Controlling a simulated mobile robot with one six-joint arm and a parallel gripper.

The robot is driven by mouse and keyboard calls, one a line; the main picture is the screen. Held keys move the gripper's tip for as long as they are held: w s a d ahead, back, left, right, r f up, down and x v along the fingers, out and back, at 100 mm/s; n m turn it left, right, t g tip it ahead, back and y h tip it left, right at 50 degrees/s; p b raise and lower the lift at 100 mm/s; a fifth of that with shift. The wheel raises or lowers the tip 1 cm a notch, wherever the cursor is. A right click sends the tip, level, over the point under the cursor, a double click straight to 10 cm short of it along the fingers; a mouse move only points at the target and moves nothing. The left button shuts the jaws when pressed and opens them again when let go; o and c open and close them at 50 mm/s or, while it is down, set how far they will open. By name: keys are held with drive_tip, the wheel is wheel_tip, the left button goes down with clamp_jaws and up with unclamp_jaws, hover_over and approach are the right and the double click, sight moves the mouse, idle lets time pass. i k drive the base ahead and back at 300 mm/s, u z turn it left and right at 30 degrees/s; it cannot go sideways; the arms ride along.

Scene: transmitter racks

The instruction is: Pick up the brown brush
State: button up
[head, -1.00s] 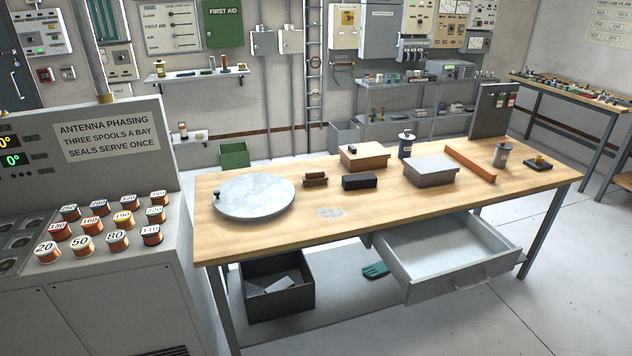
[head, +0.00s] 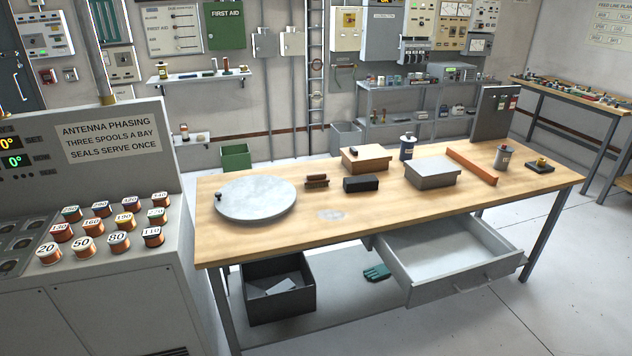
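The brown brush (head: 317,181) lies on the wooden workbench (head: 290,236), just right of the round grey disc and left of a black block. It is small, with a brown body and what look like darker bristles below. Nothing covers it. My gripper does not show in the head view.
The round grey disc (head: 256,199), black block (head: 361,183), brown box (head: 366,158) and grey box (head: 432,172) stand around the brush. An open drawer (head: 446,293) juts from the bench front. A console with wire spools (head: 118,242) stands close at left. Bench front is mostly clear.

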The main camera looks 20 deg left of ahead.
sight(315, 180)
drive_tip(key=z, duration=0.65)
drive_tip(key=k, duration=0.9)
drive_tip(key=u, duration=1.5)
drive_tip(key=i, duration=0.6)
